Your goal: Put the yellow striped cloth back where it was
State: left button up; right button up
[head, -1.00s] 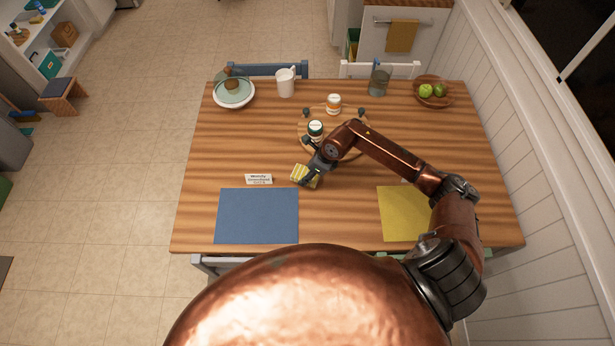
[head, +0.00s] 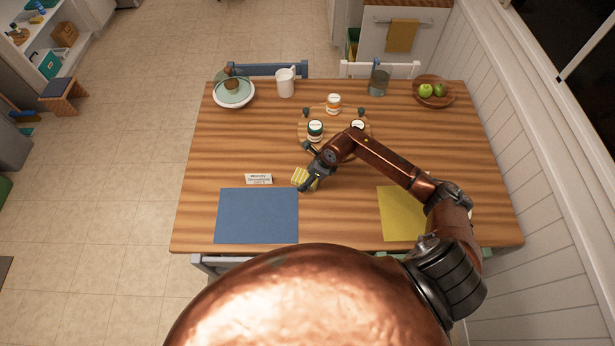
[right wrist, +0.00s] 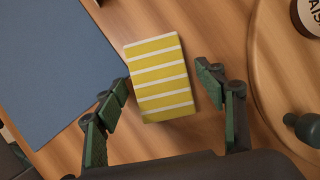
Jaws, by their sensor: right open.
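The yellow and white striped cloth (head: 299,177) is a folded block on the wooden table, just above the right corner of the blue mat. It also shows in the right wrist view (right wrist: 161,78), between my fingers. My right gripper (head: 307,167) is open over the cloth and hides part of it in the head view. In the right wrist view my right gripper (right wrist: 162,92) has one finger on each side of the cloth; the left finger is near its edge, and contact cannot be told. My left gripper is not in view.
A round wooden board (head: 311,122) with several jars and dark pegs stands close behind the gripper. A blue mat (head: 257,216), a yellow mat (head: 398,214) and a white name card (head: 258,179) lie nearby. The table left of the board is clear.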

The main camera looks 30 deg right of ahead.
jog(key=shift+r, duration=0.25)
jog(key=v, duration=1.1)
jog(key=shift+r, duration=0.3)
jog(key=shift+s+d, duration=0.1)
jog(key=shift+d, duration=0.05)
